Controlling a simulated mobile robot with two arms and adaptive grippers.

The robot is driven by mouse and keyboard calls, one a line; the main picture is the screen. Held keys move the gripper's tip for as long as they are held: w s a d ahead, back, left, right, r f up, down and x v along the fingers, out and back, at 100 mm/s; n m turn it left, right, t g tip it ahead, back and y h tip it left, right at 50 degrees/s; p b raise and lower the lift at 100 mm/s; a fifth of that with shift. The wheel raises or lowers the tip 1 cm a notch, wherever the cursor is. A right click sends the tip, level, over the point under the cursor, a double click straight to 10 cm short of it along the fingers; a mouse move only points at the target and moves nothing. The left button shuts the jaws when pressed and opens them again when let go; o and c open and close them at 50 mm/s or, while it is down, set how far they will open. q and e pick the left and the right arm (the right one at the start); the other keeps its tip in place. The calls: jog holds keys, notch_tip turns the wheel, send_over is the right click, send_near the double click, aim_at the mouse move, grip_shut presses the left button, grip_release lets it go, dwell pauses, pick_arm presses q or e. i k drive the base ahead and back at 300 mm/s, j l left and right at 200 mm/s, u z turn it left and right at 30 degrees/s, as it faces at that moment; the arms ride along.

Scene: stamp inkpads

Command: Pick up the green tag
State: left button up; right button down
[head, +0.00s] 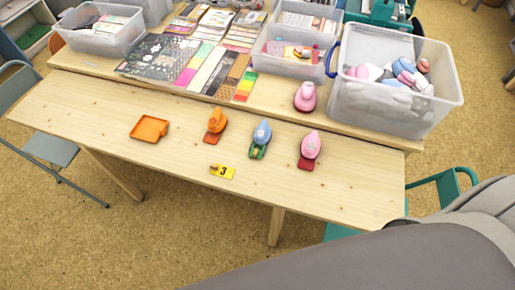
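I see no clearly green tag. A yellow tag with a black 3 (222,171) lies near the front edge of the front wooden table (330,190). A blue stamp-like piece (262,132) stands on the table with a green pad (257,152) under or against its front; I cannot tell if that pad counts as a tag. An orange piece (216,121) has an orange pad (211,138) at its base. A pink piece (311,145) has a red pad (306,164) at its base. Neither gripper is in view.
An orange square tray (150,129) lies left on the front table. Another pink piece (305,96) stands on the rear table, by a clear bin of soft-coloured pieces (440,70). Patterned papers (165,58) cover the rear left. The front table's left end is clear.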

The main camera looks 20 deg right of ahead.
aim_at(256, 150)
jog(key=j+z, duration=0.7)
jog(key=j, duration=0.15)
